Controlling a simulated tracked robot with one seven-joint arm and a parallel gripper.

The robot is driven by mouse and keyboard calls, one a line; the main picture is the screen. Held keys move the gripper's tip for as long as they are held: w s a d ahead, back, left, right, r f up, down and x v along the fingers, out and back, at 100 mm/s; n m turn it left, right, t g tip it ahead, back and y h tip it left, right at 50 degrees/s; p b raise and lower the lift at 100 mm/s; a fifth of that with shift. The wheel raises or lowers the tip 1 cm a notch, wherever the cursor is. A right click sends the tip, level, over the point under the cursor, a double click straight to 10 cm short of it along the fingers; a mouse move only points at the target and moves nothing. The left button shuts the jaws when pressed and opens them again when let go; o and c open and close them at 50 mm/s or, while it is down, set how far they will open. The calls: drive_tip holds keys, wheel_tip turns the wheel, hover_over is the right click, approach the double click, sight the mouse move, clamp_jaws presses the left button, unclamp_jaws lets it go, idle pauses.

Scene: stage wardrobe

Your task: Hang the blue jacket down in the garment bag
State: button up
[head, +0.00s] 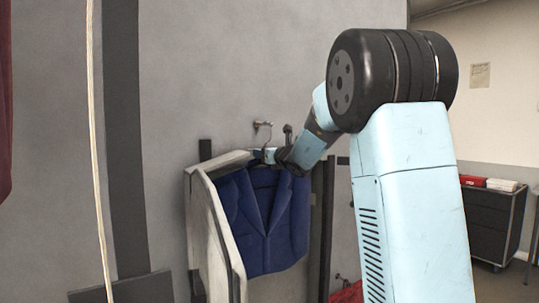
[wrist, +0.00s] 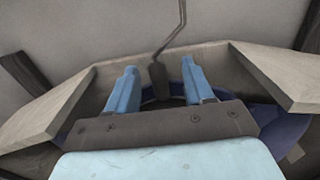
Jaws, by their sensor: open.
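The blue jacket (head: 262,222) hangs upright on a hanger inside the open front of the pale garment bag (head: 222,240). The hanger's thin hook (wrist: 178,28) rises from its dark neck and, in the head view, reaches up to the metal peg (head: 262,125) on the wall; whether it rests on the peg is too small to tell. My gripper (head: 263,156) is at the jacket's collar. In the wrist view my gripper (wrist: 158,68) is open, its two blue fingers apart on either side of the hanger neck. Part of the jacket (wrist: 275,128) shows below; the collar is mostly hidden.
The bag's stiff pale side panels (wrist: 60,105) flank my gripper on both sides. A light rope (head: 97,150) hangs at the left, with dark red cloth (head: 5,100) at the edge. A dark cabinet (head: 490,220) with red and white items stands at the right.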

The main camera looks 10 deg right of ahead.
drive_tip(key=v, duration=1.4)
drive_tip(key=s+a+f+n+g+y, duration=0.25)
drive_tip(key=s+a+n+g, duration=0.2)
drive_tip(key=s+n, duration=0.5)
drive_tip(key=s+a+f+n+g+y, duration=0.1)
drive_tip(key=s+a+f+n+g, duration=0.25)
drive_tip(key=s+a+n, duration=0.45)
drive_tip(key=s+d+f+n+g+h, duration=0.1)
drive_tip(key=s+d+f+n+h, duration=0.3)
drive_tip(key=s+n, duration=0.3)
drive_tip(key=s+d+f+n+g+h, duration=0.2)
drive_tip(key=s+d+f+n+h, duration=0.3)
drive_tip(key=s+n, duration=0.3)
drive_tip(key=s+d+f, duration=0.1)
drive_tip(key=s, duration=0.2)
drive_tip(key=shift+s+g, duration=0.3)
drive_tip(key=shift+s, duration=0.1)
drive_tip(key=shift+f, duration=0.1)
drive_tip(key=shift+c, duration=0.5)
